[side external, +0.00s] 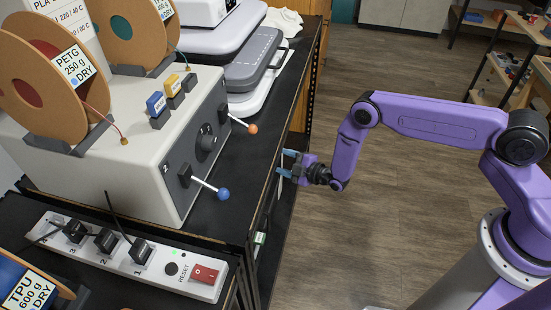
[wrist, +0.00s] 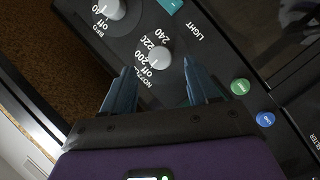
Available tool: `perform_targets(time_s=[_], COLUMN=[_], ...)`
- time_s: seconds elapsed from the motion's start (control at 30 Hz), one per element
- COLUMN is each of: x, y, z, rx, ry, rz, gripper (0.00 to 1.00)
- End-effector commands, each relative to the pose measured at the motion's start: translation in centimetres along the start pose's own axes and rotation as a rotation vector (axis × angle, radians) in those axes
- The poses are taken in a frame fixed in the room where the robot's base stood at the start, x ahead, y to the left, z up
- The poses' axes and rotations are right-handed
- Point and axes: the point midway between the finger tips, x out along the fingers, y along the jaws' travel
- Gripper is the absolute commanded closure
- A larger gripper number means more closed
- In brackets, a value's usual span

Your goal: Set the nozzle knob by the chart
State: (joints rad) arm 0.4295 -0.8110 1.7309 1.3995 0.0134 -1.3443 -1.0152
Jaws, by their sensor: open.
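In the wrist view, the nozzle knob (wrist: 159,57) is a pale round knob on a dark panel, with off, 200, 220 and 240 printed around it. Its pointer setting is too small to read. My gripper (wrist: 158,66) is open, its blue fingertips to either side of the nozzle knob in the picture; I cannot tell how deep they reach. In the side external view, my gripper (side external: 284,163) is at the shelf's right edge and the knob panel is not visible.
The BED knob (wrist: 109,9) is left of the nozzle knob. Green (wrist: 240,87) and blue (wrist: 265,119) buttons are at right. A grey box (side external: 130,150) with blue and orange levers, a power strip (side external: 135,258) and filament spools (side external: 40,85) crowd the shelf.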

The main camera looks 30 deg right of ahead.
Motion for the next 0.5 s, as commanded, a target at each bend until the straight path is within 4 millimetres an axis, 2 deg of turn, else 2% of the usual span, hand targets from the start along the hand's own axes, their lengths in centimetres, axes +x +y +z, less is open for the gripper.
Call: perform_targets(time_s=[0.2,0.5], x=[2.4,3.8], y=[0.0,0.0], z=[0.0,0.0], rx=[0.000,0.000], ry=[0.001,0.001], rz=[0.002,0.000], gripper=[0.41,0.41])
